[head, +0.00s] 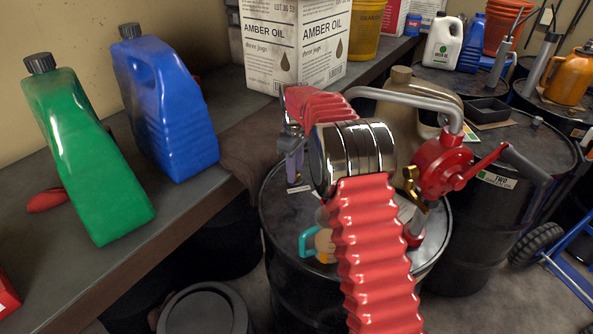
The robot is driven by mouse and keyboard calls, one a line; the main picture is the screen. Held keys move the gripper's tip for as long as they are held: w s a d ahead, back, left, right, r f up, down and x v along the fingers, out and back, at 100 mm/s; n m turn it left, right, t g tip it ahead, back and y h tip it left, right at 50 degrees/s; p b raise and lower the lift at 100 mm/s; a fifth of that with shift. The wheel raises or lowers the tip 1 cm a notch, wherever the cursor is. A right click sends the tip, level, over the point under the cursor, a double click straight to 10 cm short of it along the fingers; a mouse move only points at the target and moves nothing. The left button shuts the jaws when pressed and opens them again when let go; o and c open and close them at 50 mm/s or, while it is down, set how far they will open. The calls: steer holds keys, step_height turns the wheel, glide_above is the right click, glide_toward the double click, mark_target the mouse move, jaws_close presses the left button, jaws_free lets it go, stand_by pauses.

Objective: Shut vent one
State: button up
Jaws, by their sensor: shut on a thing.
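My gripper (293,170) hangs beyond the chrome wrist joint, pointing down at the left rim of the near black drum (310,290). It looks small and grey-purple. It is shut on a small part on the drum top, which I take to be vent one; the jaws cover most of that part. A small white label (300,189) lies just below the jaws. A turquoise handle (306,243) on a tan body stands nearer on the same drum, partly behind my arm. My arm hides the middle of the drum top.
A red pump (440,168) with a crank and bent pipe stands to the right. Drum two (480,225) is behind it. Green (90,155) and blue (165,105) jugs and an Amber Oil box (290,45) stand on the bench. A blue trolley (565,265) is at right.

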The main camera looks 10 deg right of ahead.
steer(key=shift+d+m, duration=0.1)
steer(key=shift+m, duration=0.3)
steer(key=m, duration=1.2)
steer(key=shift+w+m, duration=0.1)
steer(key=shift+m, duration=0.2)
steer(key=m, duration=0.4)
steer(key=shift+r+m, duration=0.1)
steer(key=shift+m, duration=0.2)
steer(key=o, duration=1)
steer(key=shift+o, duration=0.2)
